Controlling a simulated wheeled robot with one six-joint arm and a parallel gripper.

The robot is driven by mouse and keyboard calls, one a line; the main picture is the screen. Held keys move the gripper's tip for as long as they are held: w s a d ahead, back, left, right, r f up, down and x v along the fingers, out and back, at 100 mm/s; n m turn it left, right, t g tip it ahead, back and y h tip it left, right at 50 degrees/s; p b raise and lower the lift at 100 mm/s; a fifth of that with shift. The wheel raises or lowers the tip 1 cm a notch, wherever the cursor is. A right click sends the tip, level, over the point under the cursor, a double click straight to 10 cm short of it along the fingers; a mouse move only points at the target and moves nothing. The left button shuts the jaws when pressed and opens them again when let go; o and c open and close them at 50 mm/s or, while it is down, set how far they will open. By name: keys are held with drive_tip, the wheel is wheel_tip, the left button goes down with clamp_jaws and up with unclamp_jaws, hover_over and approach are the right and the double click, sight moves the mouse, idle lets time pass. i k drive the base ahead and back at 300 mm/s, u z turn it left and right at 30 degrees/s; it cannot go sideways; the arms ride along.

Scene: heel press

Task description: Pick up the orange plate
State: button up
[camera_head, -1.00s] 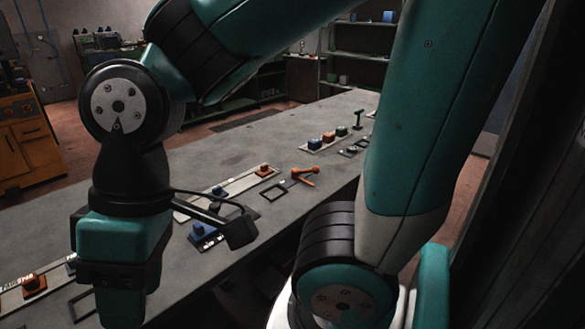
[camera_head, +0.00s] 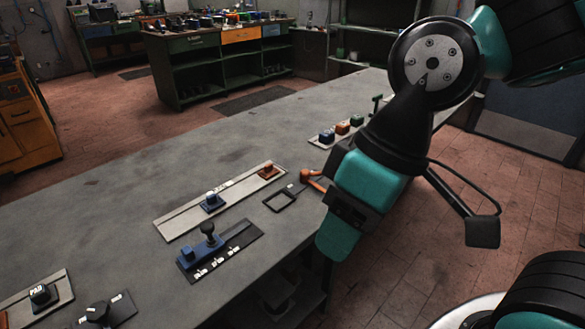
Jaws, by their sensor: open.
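An orange square piece with a small dark knob (camera_head: 268,170) sits at the far end of a long pale strip (camera_head: 228,203) on the grey bench. A second orange block (camera_head: 342,127) stands between a blue block and a green one on a pale tray (camera_head: 318,143) farther back. I cannot tell for sure which is the orange plate. My gripper (camera_head: 338,238) hangs tilted over the bench's right edge, to the right of the strip and apart from it. It is open with nothing seen in it; its fingertips are hard to make out.
An orange handle (camera_head: 311,178) is partly hidden behind my gripper, beside a black square frame (camera_head: 282,199). A blue lever fixture (camera_head: 205,248) stands in front of the strip.

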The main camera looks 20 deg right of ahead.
sight(269, 171)
drive_tip(key=k, duration=0.5)
drive_tip(key=z, duration=0.65)
drive_tip(key=i, duration=1.05)
drive_tip(key=u, duration=0.95)
drive_tip(key=i, duration=0.5)
drive_tip(key=u, duration=0.5)
